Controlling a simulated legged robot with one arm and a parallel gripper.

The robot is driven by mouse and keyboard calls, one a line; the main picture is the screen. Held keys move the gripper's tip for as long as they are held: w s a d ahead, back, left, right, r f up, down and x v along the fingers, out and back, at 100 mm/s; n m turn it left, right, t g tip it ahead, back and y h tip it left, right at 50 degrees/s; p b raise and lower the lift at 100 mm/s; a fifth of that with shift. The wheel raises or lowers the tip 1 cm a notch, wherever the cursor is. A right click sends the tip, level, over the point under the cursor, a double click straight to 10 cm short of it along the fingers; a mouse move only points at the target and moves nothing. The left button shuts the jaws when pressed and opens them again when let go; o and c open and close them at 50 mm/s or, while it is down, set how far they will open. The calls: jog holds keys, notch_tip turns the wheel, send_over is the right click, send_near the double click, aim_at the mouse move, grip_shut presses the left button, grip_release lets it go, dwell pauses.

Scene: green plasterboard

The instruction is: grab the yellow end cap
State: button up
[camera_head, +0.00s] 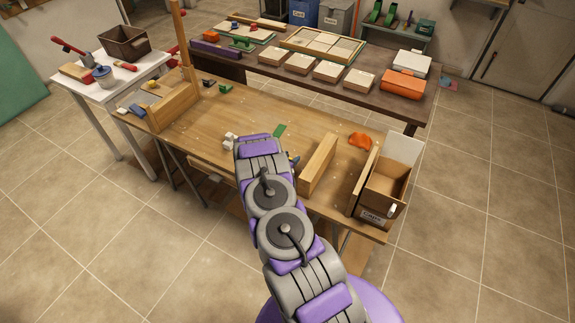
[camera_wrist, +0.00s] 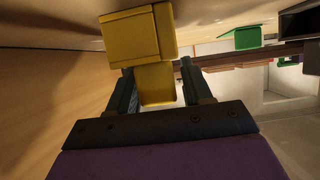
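The yellow end cap (camera_wrist: 130,36) is large and close in the wrist view, with a blocky upper part and a narrower lower part. My gripper (camera_wrist: 157,84) has its two dark fingers on either side of the lower part. The fingers are apart with the cap between them, very near its sides. I cannot tell whether both fingers press on it. In the head view my arm hides the gripper and whatever is at it.
The wooden workbench (camera_head: 225,115) holds upright wooden boards (camera_head: 318,165), a small green piece (camera_head: 280,130), an orange piece (camera_head: 360,140) and a labelled open box (camera_head: 384,190) at the right end. A small yellow thing (camera_head: 152,85) lies at the far left.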

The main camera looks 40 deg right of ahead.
jog(key=c, duration=0.7)
jog(key=shift+o, duration=0.2)
jog(key=shift+r, duration=0.1)
